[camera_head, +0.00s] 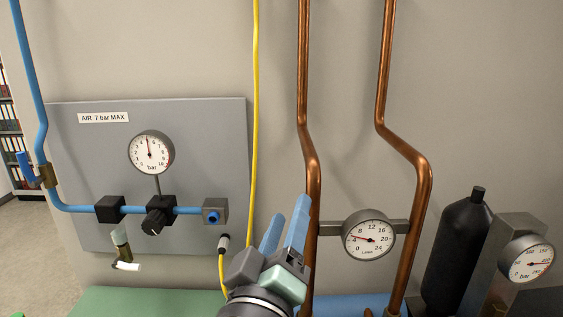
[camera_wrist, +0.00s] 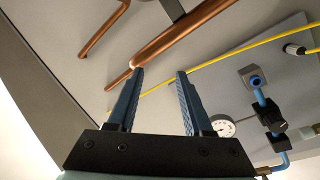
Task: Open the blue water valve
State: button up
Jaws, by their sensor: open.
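A blue lever (camera_head: 27,167) on a brass valve body (camera_head: 47,175) sits on the blue pipe at the far left of the head view; I cannot tell whether it is the water valve. No other blue valve handle shows clearly. My gripper (camera_head: 289,210) is at the lower middle, far to the right of that lever and in front of the left copper pipe (camera_head: 313,170). In the wrist view, my gripper (camera_wrist: 160,72) has its two blue fingers apart with nothing held, and a copper pipe (camera_wrist: 180,42) runs beyond the tips.
A grey air panel (camera_head: 215,140) carries a gauge (camera_head: 151,152) and a black knob (camera_head: 158,215). A yellow hose (camera_head: 256,120) hangs beside it. A gauge (camera_head: 368,235) sits between the copper pipes. A black cylinder (camera_head: 458,250) stands at right. Something blue (camera_head: 345,303) shows low between the pipes.

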jog(key=s+r+m+t+y+b, duration=0.1)
jog(key=s+r+m+t+y, duration=0.1)
jog(key=r, duration=0.8)
jog(key=shift+s+a+r+m+t+b, duration=0.3)
jog(key=shift+s+a+r+m+t, duration=0.1)
jog(key=shift+s+m+t, duration=0.55)
jog(key=shift+f, duration=0.1)
